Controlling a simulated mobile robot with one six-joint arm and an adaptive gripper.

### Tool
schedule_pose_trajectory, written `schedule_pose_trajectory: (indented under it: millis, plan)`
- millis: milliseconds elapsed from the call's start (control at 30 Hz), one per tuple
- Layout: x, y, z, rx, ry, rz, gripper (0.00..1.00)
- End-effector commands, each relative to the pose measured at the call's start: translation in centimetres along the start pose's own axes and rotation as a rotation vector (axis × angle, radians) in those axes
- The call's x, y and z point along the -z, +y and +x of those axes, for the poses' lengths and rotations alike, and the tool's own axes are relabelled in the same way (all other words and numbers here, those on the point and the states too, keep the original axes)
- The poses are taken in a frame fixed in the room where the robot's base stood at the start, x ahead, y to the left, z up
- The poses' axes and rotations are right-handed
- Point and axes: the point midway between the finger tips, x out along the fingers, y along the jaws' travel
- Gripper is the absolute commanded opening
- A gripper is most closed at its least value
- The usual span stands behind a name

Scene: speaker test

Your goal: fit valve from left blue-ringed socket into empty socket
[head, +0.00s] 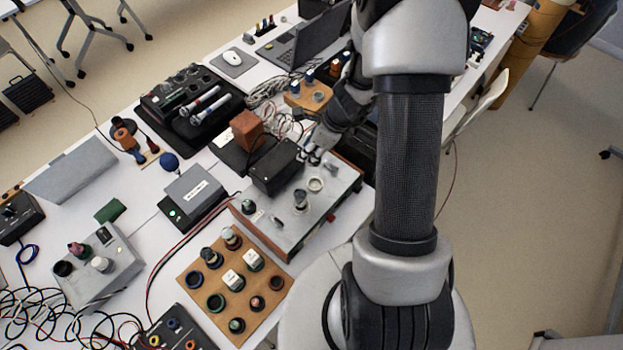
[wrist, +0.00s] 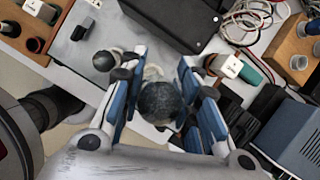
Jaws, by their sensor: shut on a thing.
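My gripper (wrist: 160,92) is shut on a dark, round-topped valve (wrist: 158,103), between its blue-padded fingers. In the head view my gripper (head: 314,154) is over the far right end of the grey test panel (head: 280,222), and the valve there is hard to make out. A pale ringed socket (head: 315,184) on the panel looks empty. It shows partly behind the held valve in the wrist view (wrist: 152,72). I cannot tell whether the valve touches it. A blue-ringed socket (head: 194,279) at the left of the wooden board (head: 262,313) looks empty.
Another valve (head: 300,199) stands in the panel close to the pale socket, and it shows left of the fingers in the wrist view (wrist: 104,61). A black box (head: 277,168) stands at the panel's back edge. Several valves and white-labelled pieces fill the wooden board. Loose cables (head: 283,119) lie behind.

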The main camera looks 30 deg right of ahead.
Motion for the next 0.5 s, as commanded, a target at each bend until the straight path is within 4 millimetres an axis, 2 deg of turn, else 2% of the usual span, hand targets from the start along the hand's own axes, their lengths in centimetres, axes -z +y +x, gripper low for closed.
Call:
schedule_pose_trajectory:
  millis: [33,200,500]
  plan:
    - [0.8,0.1,2.0,-0.003,0.002,0.001,0.05]
    - [2.3,0.0,5.7,-0.002,0.000,0.000,0.05]
    - [3.4,0.0,8.4,-0.001,0.000,-0.003,0.05]
